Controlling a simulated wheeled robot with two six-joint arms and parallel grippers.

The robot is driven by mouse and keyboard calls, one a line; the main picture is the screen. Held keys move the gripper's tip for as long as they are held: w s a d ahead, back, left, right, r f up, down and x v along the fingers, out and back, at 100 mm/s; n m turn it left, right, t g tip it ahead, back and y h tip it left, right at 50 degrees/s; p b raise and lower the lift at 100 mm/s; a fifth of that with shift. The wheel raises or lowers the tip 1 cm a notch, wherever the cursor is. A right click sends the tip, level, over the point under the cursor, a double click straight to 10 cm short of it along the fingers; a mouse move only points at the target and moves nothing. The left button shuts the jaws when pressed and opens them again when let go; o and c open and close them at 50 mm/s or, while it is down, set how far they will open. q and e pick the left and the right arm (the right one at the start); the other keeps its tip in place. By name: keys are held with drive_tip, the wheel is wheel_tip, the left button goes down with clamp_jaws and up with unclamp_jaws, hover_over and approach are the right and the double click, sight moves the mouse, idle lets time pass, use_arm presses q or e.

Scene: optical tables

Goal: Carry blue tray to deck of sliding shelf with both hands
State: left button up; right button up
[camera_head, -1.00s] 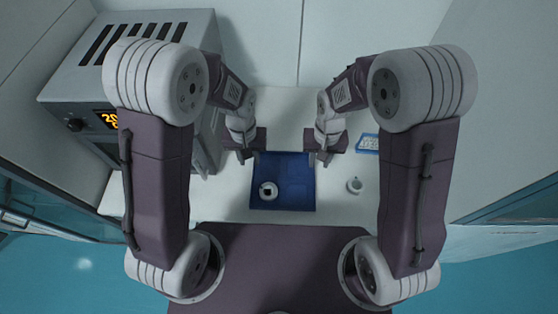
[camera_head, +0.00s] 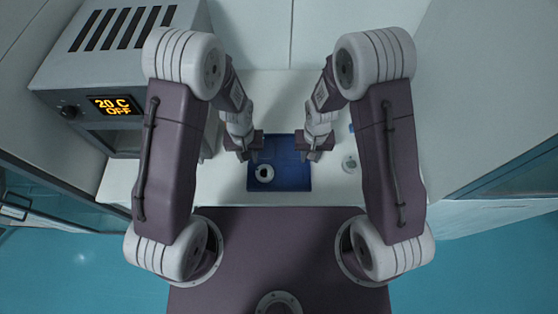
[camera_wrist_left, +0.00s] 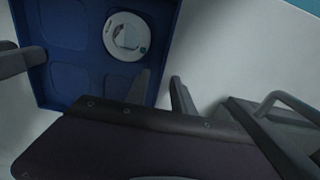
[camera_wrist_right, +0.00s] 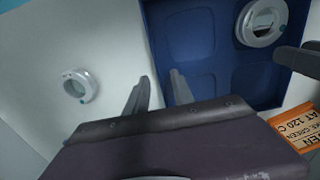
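The blue tray (camera_head: 292,183) rests on the white table between my grippers. Gaps show between fingers and walls. In the head view the left gripper (camera_head: 247,154) and right gripper (camera_head: 308,153) are at the tray's sides. I cannot make out the sliding shelf.
An oven (camera_head: 125,45) with a display reading "20 C OFF" stands at the left. An orange label (camera_wrist_right: 300,130) lies beyond the tray. The back wall (camera_head: 300,35) bounds the table.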

use_arm(q)
drive_tip(key=shift+f, duration=0.15)
use_arm(e)
drive_tip(key=shift+f, duration=0.15)
use_arm(q)
drive_tip(key=shift+s, duration=0.15)
use_arm(e)
drive_tip(key=shift+s, duration=0.1)
use_arm(q)
clamp_jaws()
use_arm(e)
clamp_jaws()
idle(0.8)
